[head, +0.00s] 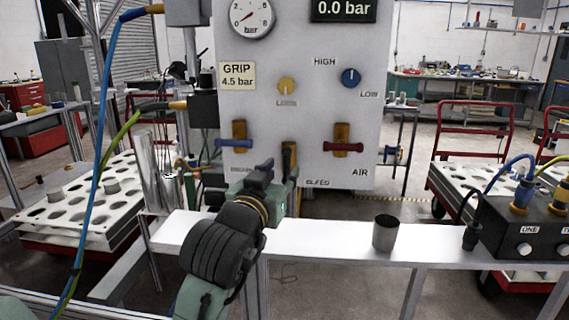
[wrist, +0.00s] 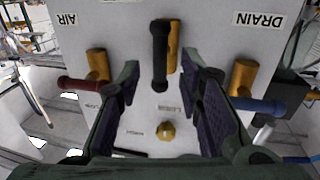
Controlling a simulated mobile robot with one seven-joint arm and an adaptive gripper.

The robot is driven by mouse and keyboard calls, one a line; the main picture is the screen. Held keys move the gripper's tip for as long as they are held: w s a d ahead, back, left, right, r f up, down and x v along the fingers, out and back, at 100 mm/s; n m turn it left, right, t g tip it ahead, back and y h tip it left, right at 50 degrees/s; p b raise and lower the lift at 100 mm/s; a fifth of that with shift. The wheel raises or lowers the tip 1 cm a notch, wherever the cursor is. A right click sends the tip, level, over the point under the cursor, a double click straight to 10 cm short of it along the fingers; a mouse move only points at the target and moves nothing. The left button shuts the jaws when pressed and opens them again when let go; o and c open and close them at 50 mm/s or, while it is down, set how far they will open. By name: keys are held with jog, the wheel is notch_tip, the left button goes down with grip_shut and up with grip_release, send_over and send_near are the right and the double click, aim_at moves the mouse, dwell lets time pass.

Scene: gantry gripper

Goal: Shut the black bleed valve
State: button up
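The black bleed valve's lever (wrist: 160,58) stands upright in the wrist view, alongside its brass body (wrist: 173,45) on the white panel. In the head view the black lever (head: 289,158) shows at the panel's lower middle, partly hidden by my gripper (head: 276,178). My gripper (wrist: 159,82) is open, with one dark pad on each side of the lever's free end. A gap shows between the lever and each pad. I cannot tell how deep the lever sits between the pads.
A red lever (head: 343,148) on the AIR side and a blue lever (head: 233,143) lie crosswise on brass bodies, flanking the black one. A brass knob (wrist: 165,131) shows between my fingers. A dark cup (head: 385,233) and a black control box (head: 525,228) stand on the bench at right.

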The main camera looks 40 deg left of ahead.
aim_at(286, 167)
jog(key=shift+x, duration=1.7)
grip_shut()
